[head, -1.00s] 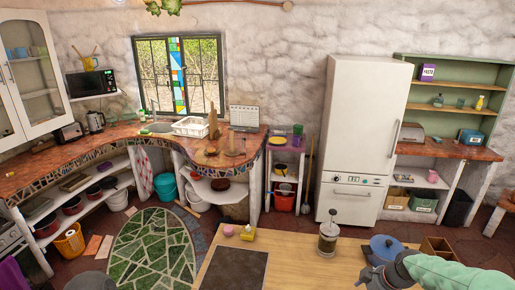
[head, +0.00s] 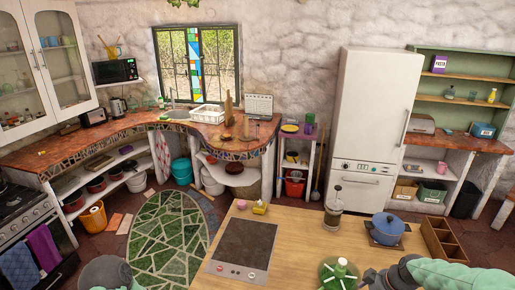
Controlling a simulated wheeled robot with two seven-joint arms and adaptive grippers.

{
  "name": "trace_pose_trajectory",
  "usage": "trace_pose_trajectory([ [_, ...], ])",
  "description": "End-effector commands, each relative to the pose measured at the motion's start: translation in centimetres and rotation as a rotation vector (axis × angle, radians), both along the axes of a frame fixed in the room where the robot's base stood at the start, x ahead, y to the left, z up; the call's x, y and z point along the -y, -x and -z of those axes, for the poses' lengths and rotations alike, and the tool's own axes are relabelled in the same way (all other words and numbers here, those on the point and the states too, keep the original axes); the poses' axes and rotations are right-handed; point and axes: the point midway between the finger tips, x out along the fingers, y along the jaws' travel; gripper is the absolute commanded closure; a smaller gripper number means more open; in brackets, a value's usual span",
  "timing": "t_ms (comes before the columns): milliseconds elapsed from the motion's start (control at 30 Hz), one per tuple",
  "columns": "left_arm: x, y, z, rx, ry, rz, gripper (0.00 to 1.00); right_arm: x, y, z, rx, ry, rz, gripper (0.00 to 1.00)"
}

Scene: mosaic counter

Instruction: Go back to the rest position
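My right arm comes in from the lower right over the wooden counter (head: 285,262). A grey part of my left arm shows at the bottom left, above the floor. Its fingers cannot be made out.
The counter bears a black cooktop (head: 243,246), a pink cup (head: 242,204), a French press (head: 333,210), a blue pot (head: 386,229) and a wooden divided box (head: 445,240). A stove (head: 22,215) stands far left. A green mosaic floor patch (head: 165,245) is clear.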

Motion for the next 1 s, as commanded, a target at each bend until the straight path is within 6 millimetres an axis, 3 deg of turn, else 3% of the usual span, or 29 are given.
trace_pose_trajectory([
  [267, 0.0, 0.1, 2.6, -0.002, 0.0, 0.001, 0.6, -3.3, 0.7, 7.2, -0.055, -0.045, 0.07, 0.42],
  [467, 0.0, 0.1, 5.5, -0.001, 0.0, 0.0, 0.6, -7.3, 2.3, 15.5, -0.124, -0.094, 0.159, 0.42],
  [667, 0.0, 0.1, 9.4, -0.001, 0.0, 0.0, 0.6, -12.8, 6.1, 25.4, -0.22, -0.149, 0.289, 0.42],
  [800, 0.0, 0.1, 12.0, -0.002, 0.0, 0.001, 0.6, -16.5, 9.8, 31.6, -0.29, -0.18, 0.382, 0.42],
  [1000, 0.0, 0.1, 15.6, -0.002, 0.0, 0.001, 0.6, -21.0, 15.8, 38.8, -0.386, -0.213, 0.517, 0.42],
])
